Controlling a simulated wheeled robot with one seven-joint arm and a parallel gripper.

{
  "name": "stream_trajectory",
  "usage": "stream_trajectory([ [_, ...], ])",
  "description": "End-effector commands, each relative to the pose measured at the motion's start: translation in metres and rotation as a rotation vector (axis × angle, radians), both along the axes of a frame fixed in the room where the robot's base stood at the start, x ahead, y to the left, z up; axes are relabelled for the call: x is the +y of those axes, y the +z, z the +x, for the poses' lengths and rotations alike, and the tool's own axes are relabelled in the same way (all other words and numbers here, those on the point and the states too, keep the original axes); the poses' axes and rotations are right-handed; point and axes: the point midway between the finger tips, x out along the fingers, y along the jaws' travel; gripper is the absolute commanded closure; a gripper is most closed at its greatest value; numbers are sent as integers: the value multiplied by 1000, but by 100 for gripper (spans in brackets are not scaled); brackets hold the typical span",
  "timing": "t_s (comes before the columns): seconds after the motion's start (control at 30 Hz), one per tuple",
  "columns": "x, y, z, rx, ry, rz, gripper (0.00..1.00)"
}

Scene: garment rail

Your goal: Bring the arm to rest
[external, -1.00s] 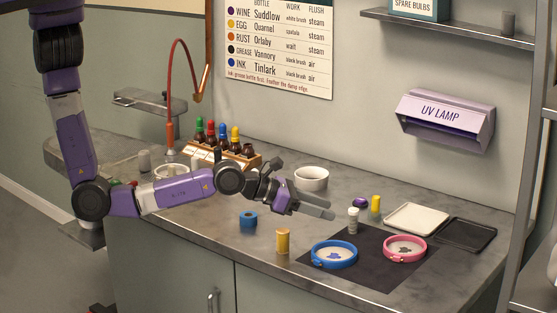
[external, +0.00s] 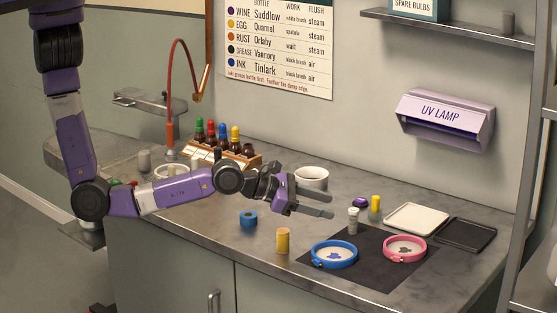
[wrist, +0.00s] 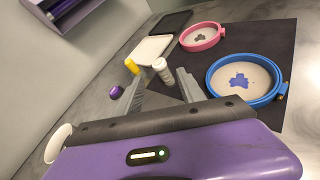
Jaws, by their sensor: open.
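My gripper (external: 312,202) is open and empty, held above the counter to the left of the dark mat. In the wrist view its two grey fingers (wrist: 160,92) stand apart, with bare counter and the mat's edge behind them. My arm reaches in from the left, its forearm roughly level. Beyond the fingers, a white-capped vial (external: 353,221) and a yellow bottle (external: 376,205) stand on the counter side, apart from the fingers as far as I can tell.
A blue hoop (external: 334,255) and a pink hoop (external: 405,249), each holding stained cloth, lie on the dark mat (external: 375,272). A white bowl (external: 312,177) is close behind my gripper. A yellow cylinder (external: 283,241) and blue roll (external: 248,219) stand in front.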

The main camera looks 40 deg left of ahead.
Motion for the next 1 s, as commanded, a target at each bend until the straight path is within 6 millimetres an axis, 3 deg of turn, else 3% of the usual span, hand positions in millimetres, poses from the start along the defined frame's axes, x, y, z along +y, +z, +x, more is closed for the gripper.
stream_trajectory([
  [0.2,-10,64,-4,-488,-159,234,53],
  [0.37,18,107,8,-907,-211,488,53],
  [0.5,66,134,20,-1255,-212,766,53],
  [0.67,137,148,22,-1599,-206,1144,53],
  [0.8,205,144,8,-1814,-220,1483,53],
  [1.0,293,127,-31,-1949,-287,1887,53],
])
